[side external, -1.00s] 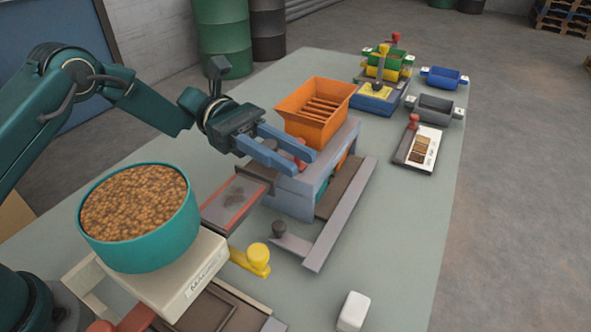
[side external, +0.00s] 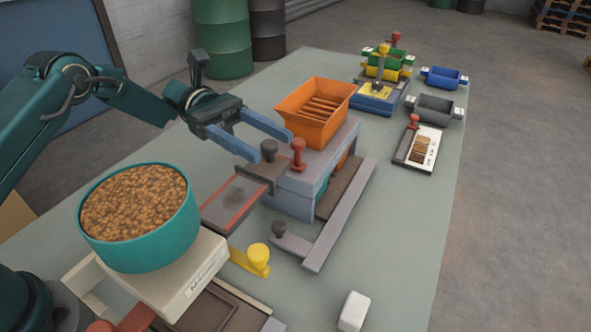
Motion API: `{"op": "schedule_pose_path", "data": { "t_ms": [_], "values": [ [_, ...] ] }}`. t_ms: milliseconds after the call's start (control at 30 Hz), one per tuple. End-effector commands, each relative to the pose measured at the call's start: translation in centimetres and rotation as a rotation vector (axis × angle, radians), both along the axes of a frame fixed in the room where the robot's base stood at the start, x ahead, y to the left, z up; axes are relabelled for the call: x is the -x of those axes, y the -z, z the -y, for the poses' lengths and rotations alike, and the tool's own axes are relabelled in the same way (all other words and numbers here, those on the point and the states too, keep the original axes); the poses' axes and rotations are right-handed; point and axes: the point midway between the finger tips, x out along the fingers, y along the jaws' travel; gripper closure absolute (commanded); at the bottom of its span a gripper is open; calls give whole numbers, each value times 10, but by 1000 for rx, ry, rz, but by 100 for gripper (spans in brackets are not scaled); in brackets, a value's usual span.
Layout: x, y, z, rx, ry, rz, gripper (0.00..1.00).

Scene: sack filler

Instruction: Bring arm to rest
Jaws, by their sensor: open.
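My gripper (side external: 272,148) is open and empty, with its two blue fingers spread apart. It hangs above the left end of the grey sack-filler body (side external: 292,193), left of the orange hopper (side external: 318,112). A red knob (side external: 298,153) stands on the filler just right of the fingertips. A dark knob (side external: 268,150) shows between or just beyond the fingers; I cannot tell if a finger touches it.
A teal bucket of brown grain (side external: 140,215) stands on a beige scale (side external: 185,285) at front left. A yellow knobbed lever (side external: 257,258) and a white block (side external: 353,311) are nearby. Blue (side external: 444,78) and grey (side external: 433,108) bins stand at right.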

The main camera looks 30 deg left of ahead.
Motion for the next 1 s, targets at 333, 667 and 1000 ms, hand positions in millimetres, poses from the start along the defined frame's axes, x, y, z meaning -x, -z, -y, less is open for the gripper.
{"op": "schedule_pose_path", "data": {
  "t_ms": [333, 667, 1000],
  "values": [
    [0, -3, 0, -10, 7, 14, 41],
    [31, -30, 12, -297, 128, 233, 41],
    [81, -38, -8, -794, 244, 615, 41]
  ]
}}
